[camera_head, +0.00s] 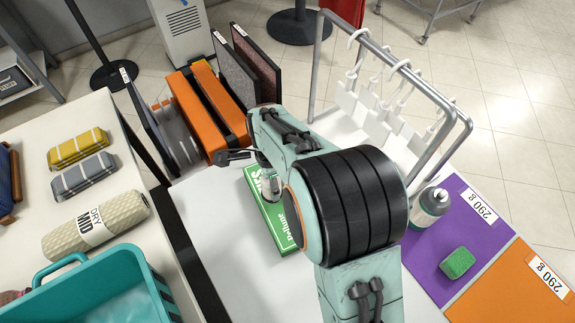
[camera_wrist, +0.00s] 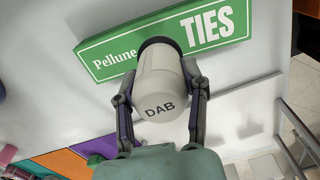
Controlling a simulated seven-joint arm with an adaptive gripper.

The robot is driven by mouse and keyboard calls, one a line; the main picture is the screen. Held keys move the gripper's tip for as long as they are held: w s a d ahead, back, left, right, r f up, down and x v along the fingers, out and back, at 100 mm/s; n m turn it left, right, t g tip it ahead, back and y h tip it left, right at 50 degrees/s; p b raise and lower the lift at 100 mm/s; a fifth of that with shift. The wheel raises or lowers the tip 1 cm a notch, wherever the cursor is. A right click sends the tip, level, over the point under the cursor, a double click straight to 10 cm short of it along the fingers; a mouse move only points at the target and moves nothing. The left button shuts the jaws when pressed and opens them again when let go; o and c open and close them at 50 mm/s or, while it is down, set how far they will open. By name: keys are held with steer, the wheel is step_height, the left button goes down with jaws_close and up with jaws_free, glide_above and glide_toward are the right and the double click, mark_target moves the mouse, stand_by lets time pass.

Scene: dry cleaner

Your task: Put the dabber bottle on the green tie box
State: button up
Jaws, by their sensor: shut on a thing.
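The dabber bottle (camera_wrist: 162,92), pale grey with "DAB" on its side and a dark end, is between the two fingers of my gripper (camera_wrist: 159,76) in the wrist view. The gripper is shut on it. The green tie box (camera_wrist: 222,27), marked "Pellune TIES", lies flat behind the bottle's dark end, which overlaps its lower edge in the picture. I cannot tell whether they touch. In the head view the green tie box (camera_head: 284,240) lies on the white table, partly hidden by my arm; my gripper (camera_head: 267,183) is over it.
To the right, a grey bottle (camera_head: 431,204) stands by the purple mat (camera_head: 462,207), with a green sponge (camera_head: 457,263) on it and an orange mat (camera_head: 520,290) beside it. A metal rack (camera_head: 455,125) rises behind. A teal basket (camera_head: 95,280) sits left.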

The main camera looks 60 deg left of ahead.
steer(key=shift+f, duration=1.5)
steer(key=shift+f, duration=0.1)
steer(key=o, duration=1.2)
